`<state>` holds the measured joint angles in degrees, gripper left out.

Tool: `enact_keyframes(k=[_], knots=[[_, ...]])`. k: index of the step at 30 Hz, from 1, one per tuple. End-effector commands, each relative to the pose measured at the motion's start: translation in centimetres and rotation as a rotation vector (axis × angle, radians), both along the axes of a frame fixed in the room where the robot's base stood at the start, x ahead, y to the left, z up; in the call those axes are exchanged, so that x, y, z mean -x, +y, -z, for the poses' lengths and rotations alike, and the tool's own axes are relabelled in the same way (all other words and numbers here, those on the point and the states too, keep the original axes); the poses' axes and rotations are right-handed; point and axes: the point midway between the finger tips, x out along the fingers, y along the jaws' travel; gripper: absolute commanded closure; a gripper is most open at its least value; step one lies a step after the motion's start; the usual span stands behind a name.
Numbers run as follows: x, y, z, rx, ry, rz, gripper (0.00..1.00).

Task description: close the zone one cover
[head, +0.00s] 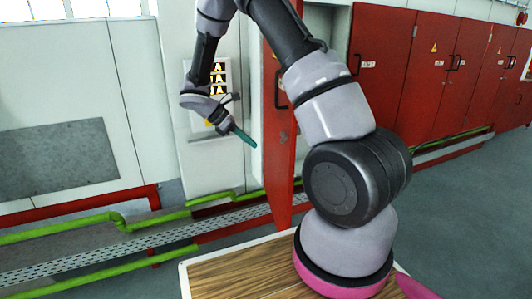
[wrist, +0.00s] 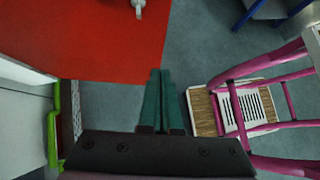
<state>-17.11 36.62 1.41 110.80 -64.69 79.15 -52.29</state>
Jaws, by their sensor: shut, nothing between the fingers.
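A red cover (head: 284,150) stands open, seen nearly edge-on in the head view, with a dark handle (head: 280,90) on it. I cannot read a zone label on it. My arm hides part of its right side. My gripper (head: 250,142), with teal fingers, is shut and empty, just left of the cover, pointing down and right; I cannot tell whether it touches. In the wrist view, the gripper (wrist: 160,75) has its fingers together near the edge of a large red panel (wrist: 95,40), which has a pale handle (wrist: 138,6).
Shut red cabinets (head: 385,70) stand at the right. Green pipes (head: 120,222) and a mesh tray (head: 60,265) run low along the wall. Grey floor (head: 475,210) is free at the right.

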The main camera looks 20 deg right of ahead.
Motion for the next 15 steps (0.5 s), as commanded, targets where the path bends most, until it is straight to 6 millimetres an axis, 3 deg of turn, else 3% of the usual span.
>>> enact_keyframes(k=[15], knots=[[1.7,-6.8,6.8,-0.001,0.003,0.006,1.00]])
